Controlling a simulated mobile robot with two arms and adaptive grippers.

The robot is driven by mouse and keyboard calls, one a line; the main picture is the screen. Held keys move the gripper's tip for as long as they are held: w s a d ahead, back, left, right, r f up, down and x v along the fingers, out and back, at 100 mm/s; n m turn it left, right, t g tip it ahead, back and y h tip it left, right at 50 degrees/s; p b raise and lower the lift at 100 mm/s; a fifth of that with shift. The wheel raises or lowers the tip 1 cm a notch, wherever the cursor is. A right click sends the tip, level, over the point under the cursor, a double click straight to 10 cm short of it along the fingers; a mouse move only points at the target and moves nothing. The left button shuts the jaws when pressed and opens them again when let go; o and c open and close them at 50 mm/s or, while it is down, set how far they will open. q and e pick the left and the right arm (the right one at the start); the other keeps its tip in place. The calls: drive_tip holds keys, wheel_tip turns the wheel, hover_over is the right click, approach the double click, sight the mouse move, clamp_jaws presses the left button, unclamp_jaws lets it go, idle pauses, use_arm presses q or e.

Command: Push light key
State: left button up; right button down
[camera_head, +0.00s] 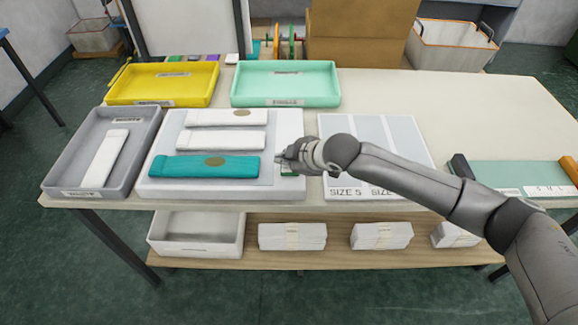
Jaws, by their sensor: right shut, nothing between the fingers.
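My right gripper (281,159) is shut and empty. It is over the right side strip (289,125) of the white platform (160,187) at the table's front left. A small green patch (288,170) shows just below the fingers on that strip; the gripper partly hides it, and I cannot tell whether it is the light key or whether the fingers touch it. On the platform lie a teal folded piece (190,168) with a brown oval and two white folded pieces (208,141), one also with a brown oval. My left gripper is not in view.
A grey tray (62,178) holding a white piece stands left. Yellow (112,93) and mint (240,90) trays stand behind. A size board (345,190) lies under my right forearm. A green mat (500,175) lies right. The table's back right (460,100) is clear.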

sight(287, 170)
drive_tip(key=shift+f, duration=0.15)
drive_tip(key=shift+f, duration=0.3)
idle(0.6)
drive_tip(key=shift+r+p, duration=0.5)
drive_tip(key=shift+p, duration=0.25)
wheel_tip(287, 170, up, 6)
drive_tip(key=p, duration=0.6)
